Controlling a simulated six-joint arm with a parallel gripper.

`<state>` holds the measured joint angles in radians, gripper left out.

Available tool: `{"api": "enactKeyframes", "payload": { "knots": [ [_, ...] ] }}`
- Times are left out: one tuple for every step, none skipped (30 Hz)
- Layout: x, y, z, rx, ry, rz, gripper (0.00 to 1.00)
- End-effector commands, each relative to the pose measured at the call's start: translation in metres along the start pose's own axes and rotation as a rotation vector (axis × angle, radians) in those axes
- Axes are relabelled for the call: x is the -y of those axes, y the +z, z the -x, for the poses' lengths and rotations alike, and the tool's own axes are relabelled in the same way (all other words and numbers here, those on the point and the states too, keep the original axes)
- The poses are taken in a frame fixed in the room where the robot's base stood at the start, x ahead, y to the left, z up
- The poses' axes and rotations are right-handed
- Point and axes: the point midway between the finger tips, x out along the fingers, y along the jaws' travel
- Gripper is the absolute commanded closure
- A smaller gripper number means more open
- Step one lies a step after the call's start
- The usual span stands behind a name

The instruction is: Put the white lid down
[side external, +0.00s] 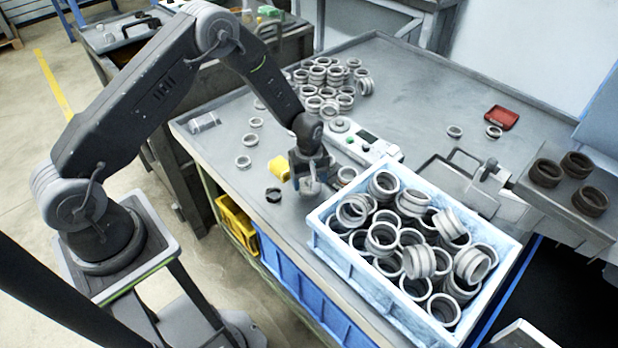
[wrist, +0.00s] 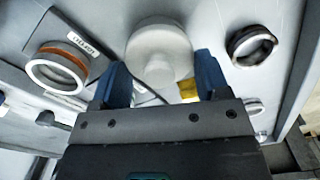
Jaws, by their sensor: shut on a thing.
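The white lid (wrist: 158,52) is a round pale disc with a smaller round part on top. In the wrist view it sits between the blue fingers of my gripper (wrist: 163,76), which is shut on it. In the side view my gripper (side external: 309,180) points down at the table's near edge, left of the blue crate, with the pale lid (side external: 310,187) small between its fingertips. The fingers hide part of the lid there. I cannot tell whether its underside touches the table.
A blue crate (side external: 335,246) full of metal rings stands close on the right. A dark ring (side external: 273,194) and a yellow block (side external: 280,167) lie just left of my gripper. A control box (side external: 360,146) is behind.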

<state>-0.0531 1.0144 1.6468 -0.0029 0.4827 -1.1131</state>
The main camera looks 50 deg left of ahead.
Motion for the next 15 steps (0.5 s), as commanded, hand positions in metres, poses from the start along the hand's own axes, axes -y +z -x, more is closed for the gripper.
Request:
{"api": "enactKeyframes", "payload": {
  "knots": [
    [-0.0007,-0.0005,-0.0005,-0.001,0.002,0.0,0.53],
    [-0.0008,-0.0006,-0.0002,-0.001,0.003,0.0,0.53],
    [-0.0008,-0.0006,0.0001,-0.001,0.003,0.0,0.53],
    [-0.0008,-0.0006,0.0001,-0.001,0.003,0.0,0.53],
    [-0.0007,-0.0006,0.0001,-0.001,0.003,0.0,0.53],
    [-0.0007,-0.0006,0.0001,-0.001,0.003,0.0,0.53],
    [-0.0006,-0.0006,-0.0003,-0.001,0.002,0.0,0.53],
    [-0.0005,-0.0006,-0.001,-0.001,0.002,0.0,0.53],
    [-0.0005,-0.0006,-0.0022,-0.001,0.002,0.0,0.53],
    [-0.0006,-0.0006,-0.0031,-0.001,0.002,0.0,0.53],
    [-0.0006,-0.0006,-0.004,-0.001,0.002,0.0,0.53],
    [-0.0006,-0.0006,-0.0052,-0.001,0.002,0.0,0.53],
    [-0.0007,-0.0006,-0.0056,-0.001,0.003,0.0,0.3],
    [-0.0007,-0.0007,-0.0052,-0.001,0.003,0.0,0.27],
    [-0.0007,-0.0007,-0.0052,-0.001,0.003,0.0,0.23]
  ]
}}
